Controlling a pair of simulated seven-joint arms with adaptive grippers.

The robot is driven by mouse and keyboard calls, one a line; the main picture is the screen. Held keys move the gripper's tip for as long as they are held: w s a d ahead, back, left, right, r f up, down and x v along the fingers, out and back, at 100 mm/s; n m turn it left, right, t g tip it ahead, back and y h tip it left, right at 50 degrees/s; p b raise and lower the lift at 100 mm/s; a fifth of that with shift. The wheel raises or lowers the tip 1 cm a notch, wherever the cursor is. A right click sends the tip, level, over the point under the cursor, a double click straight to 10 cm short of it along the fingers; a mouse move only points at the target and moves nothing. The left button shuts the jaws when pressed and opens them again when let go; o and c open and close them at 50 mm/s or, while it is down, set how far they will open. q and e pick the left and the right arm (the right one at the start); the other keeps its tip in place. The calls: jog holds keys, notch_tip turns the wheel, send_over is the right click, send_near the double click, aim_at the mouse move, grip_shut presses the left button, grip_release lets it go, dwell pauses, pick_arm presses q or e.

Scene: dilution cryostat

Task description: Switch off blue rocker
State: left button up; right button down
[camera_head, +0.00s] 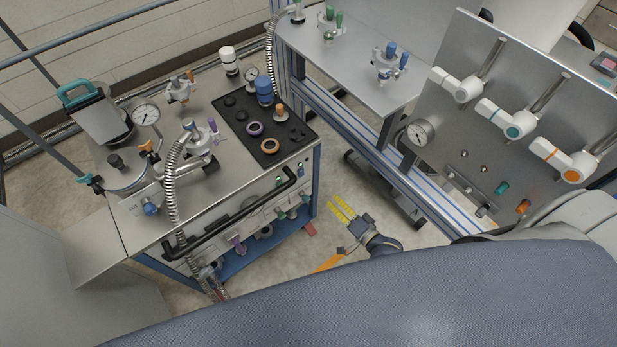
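I cannot make out a blue rocker for certain at this size. The cart's front panel (243,232) carries several small coloured controls, including green ones (281,214) and a purple one (236,240). My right gripper (341,208) has yellow fingers pointing up and left, with a small gap showing between them. It is empty over the floor to the right of the cart, apart from the panel. My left gripper is not in view.
The steel-topped cart (205,105) bears gauges, hoses and a black panel with a blue knob (264,86). A black handrail (232,215) crosses its front. A steel table (350,75) and a valve panel (470,125) stand to the right.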

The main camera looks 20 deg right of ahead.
jog(key=m, duration=0.4)
jog(key=shift+a+f+m, duration=0.1)
jog(key=shift+f+m, duration=0.05)
jog(key=shift+m, duration=0.25)
jog(key=x, duration=1.4)
jog(key=shift+f, duration=0.15)
jog(key=shift+w+a+f, duration=0.15)
jog(key=shift+w, duration=0.25)
jog(key=shift+s, duration=0.1)
jog(key=s+d+f, duration=0.2)
jog(key=s+d, duration=0.2)
jog(key=s, duration=0.9)
jog(key=shift+d, duration=0.25)
